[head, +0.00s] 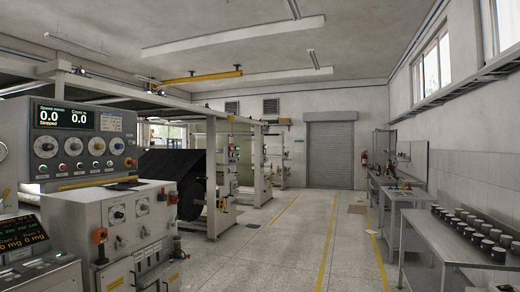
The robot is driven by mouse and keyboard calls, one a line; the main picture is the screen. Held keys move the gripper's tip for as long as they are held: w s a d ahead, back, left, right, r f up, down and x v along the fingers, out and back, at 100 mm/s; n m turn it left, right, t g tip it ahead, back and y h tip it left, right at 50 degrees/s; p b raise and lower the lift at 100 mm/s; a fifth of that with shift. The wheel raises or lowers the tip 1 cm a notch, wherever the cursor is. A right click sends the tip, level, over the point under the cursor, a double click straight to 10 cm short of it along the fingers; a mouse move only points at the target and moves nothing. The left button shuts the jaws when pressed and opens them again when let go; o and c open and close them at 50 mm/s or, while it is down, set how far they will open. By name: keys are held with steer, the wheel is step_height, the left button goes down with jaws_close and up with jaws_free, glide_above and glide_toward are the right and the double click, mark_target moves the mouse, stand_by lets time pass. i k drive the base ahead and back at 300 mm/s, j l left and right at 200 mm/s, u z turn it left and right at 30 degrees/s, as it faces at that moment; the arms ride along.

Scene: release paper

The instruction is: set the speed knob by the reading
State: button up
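A tall grey control panel (62,172) stands at the left. Its dark display (63,117) reads 0.0 under a speed label, 0.0 under a second label, and "Stopped". A lower grey cabinet (150,235) in front carries more dials, including a dark one (118,214). An instrument screen (20,232) at the lower left shows "0 mg" twice. My gripper is not in view.
A black roll (170,175) sits in the machine behind the cabinet. An orange-red control (100,236) sticks out from the cabinet. A metal bench (455,240) with several small dark-sided cups stands at the right. The speckled floor (280,255) with yellow lines is open toward a closed shutter (330,155).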

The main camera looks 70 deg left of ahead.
mark_target(47, 147)
steer(key=u, duration=3.1)
steer(key=i+l, duration=0.15)
steer(key=i, duration=0.2)
steer(key=i+l+u, duration=0.1)
steer(key=i, duration=0.25)
steer(key=i+l, duration=0.05)
